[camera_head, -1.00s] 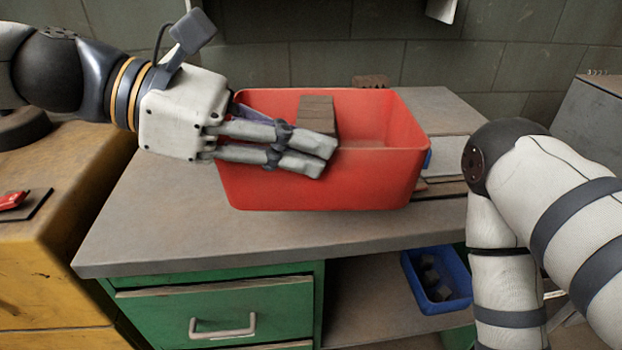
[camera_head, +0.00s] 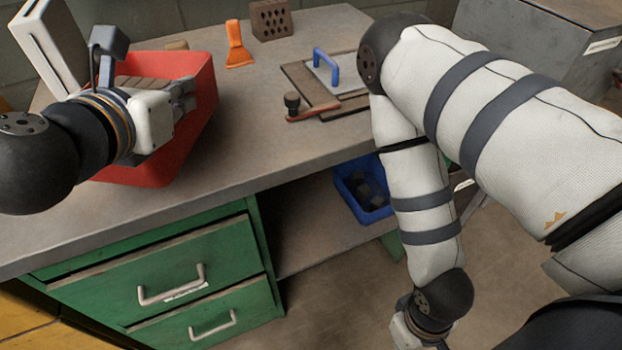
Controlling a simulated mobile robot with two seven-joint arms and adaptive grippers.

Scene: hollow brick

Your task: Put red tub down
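The red tub (camera_head: 198,112) is at the left of the camera_head view, over the left part of the grey workbench (camera_head: 262,130). Brown blocks (camera_head: 145,83) show inside it. My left gripper (camera_head: 185,96) reaches across the tub from the left. Its fingers are at the tub's wall and look shut on it, though the contact is partly hidden by the hand. I cannot tell whether the tub's underside touches the bench. My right gripper (camera_head: 412,335) is low at the bottom edge, away from the tub, and its fingers are cut off.
An orange scraper (camera_head: 237,45), a hollow brick (camera_head: 270,20) and a board with a blue-handled trowel (camera_head: 328,68) lie on the bench right of the tub. A blue bin (camera_head: 362,190) sits on the shelf below. Bare bench lies between tub and board.

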